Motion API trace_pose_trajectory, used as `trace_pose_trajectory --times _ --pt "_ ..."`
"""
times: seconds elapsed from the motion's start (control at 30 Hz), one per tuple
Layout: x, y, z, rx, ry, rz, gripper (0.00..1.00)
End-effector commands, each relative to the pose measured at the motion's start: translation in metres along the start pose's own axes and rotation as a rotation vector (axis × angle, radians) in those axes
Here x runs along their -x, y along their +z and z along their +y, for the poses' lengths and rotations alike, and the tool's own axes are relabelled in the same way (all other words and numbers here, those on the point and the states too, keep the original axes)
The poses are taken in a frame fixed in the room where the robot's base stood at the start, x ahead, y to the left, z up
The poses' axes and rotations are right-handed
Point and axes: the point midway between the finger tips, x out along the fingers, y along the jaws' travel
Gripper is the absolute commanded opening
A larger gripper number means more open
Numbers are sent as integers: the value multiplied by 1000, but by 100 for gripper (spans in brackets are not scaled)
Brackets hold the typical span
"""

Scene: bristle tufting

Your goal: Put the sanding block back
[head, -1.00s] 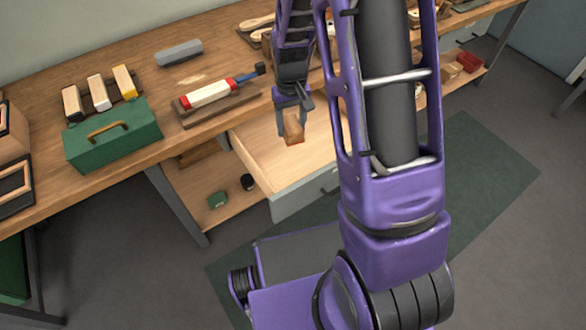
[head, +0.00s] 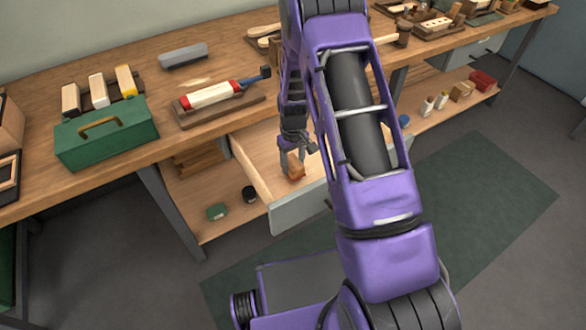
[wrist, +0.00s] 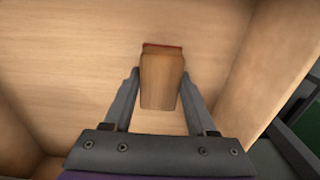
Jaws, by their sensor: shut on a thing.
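The sanding block (head: 296,171) is a small brown wooden block with a reddish face on one end. My gripper (head: 292,163) is shut on it inside the open drawer (head: 250,165). In the wrist view the block (wrist: 161,80) sits between the two grey fingers of my gripper (wrist: 160,92), with the pale drawer floor (wrist: 70,60) behind it. I cannot tell whether the block touches the floor. My arm hides the right part of the drawer in the head view.
The drawer's grey front (head: 300,209) stands out from the bench (head: 230,50). A green toolbox (head: 106,135), a rack of blocks (head: 98,95) and a red and white tool on a wooden stand (head: 222,107) are on the bench top. Inside, the drawer floor around the block is bare.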

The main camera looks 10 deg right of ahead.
Motion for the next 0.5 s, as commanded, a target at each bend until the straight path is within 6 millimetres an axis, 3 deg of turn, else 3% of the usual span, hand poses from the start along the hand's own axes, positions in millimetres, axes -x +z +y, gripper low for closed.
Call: trace_pose_trajectory --times 0.13,0.5 --pt "-22 0 0 1 0 -2 5" --pt "-27 0 0 0 0 0 5"
